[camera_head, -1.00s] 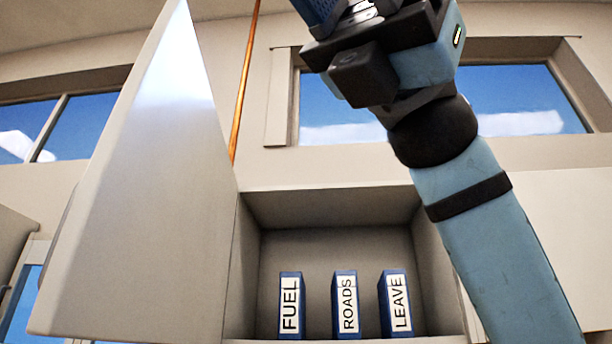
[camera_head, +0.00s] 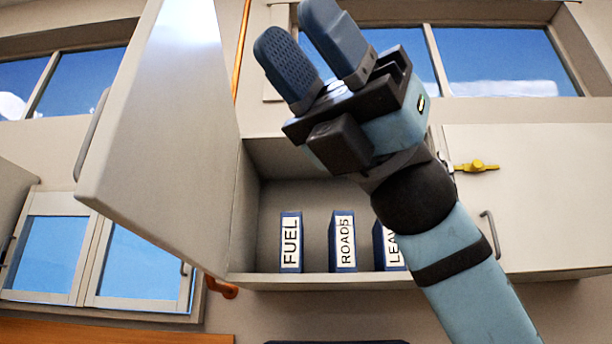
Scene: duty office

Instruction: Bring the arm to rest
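My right arm comes in from the lower right and points up and to the left. Its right gripper (camera_head: 298,28) has two blue padded fingers set apart with nothing between them. It is raised in front of the wall above the open cabinet (camera_head: 330,279), apart from the binders. My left gripper is not in view. In the cabinet stand three upright blue binders: FUEL (camera_head: 291,242), ROADS (camera_head: 342,241) and LEAVE (camera_head: 385,245). The arm hides part of the LEAVE binder.
The cabinet door (camera_head: 165,150) stands wide open at left. A closed door (camera_head: 540,200) with a handle is at right, with a yellow latch-like piece (camera_head: 475,166) near its edge. Windows (camera_head: 495,62) line the wall behind. A wooden surface (camera_head: 110,332) shows at lower left.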

